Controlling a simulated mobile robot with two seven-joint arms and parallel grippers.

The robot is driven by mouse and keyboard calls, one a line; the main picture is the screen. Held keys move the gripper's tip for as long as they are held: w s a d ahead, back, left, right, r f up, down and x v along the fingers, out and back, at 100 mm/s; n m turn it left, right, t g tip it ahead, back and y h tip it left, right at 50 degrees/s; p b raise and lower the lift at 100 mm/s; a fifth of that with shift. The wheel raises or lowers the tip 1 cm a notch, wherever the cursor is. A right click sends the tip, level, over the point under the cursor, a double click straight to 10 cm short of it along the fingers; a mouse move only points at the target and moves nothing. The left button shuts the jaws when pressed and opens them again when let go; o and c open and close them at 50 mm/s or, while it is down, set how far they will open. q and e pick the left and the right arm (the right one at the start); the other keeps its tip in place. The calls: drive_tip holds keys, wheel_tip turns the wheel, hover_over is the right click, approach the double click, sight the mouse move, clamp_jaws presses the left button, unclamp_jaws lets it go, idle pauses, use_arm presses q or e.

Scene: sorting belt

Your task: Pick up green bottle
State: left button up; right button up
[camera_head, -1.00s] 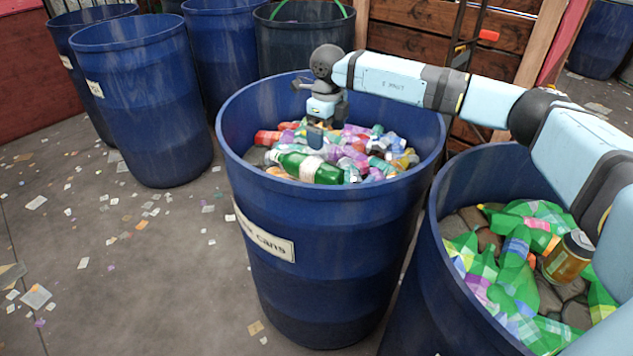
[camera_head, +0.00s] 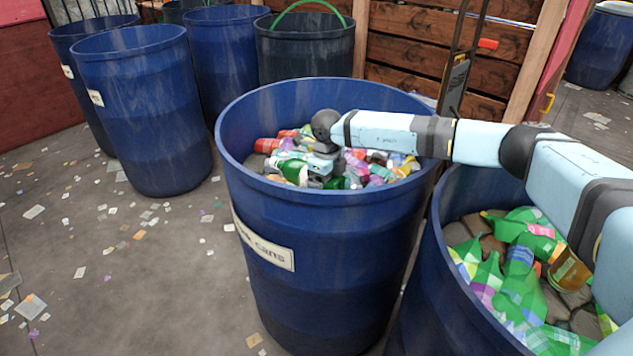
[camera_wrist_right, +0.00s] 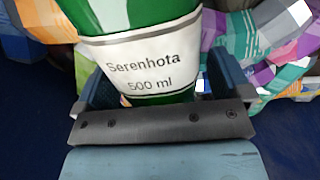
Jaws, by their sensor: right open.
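The green bottle (camera_head: 291,172) lies on the heap inside the middle blue barrel, partly covered by my right gripper (camera_head: 320,170) in the head view. In the right wrist view the green bottle (camera_wrist_right: 150,45) is large, with a white label reading "Serenhota 500 ml". My right gripper (camera_wrist_right: 162,85) has its two fingers apart, one on each side of the labelled part of the bottle. I cannot tell whether the fingers touch it. My left gripper is not in view.
The middle blue barrel (camera_head: 310,245) holds mixed bottles and cans; its rim surrounds my right gripper. Another blue barrel (camera_head: 425,285) at the right holds crumpled green bottles and a brown can (camera_head: 568,270). More barrels (camera_head: 145,115) stand behind left. Litter covers the floor.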

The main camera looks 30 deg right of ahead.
drive_tip(key=c, duration=1)
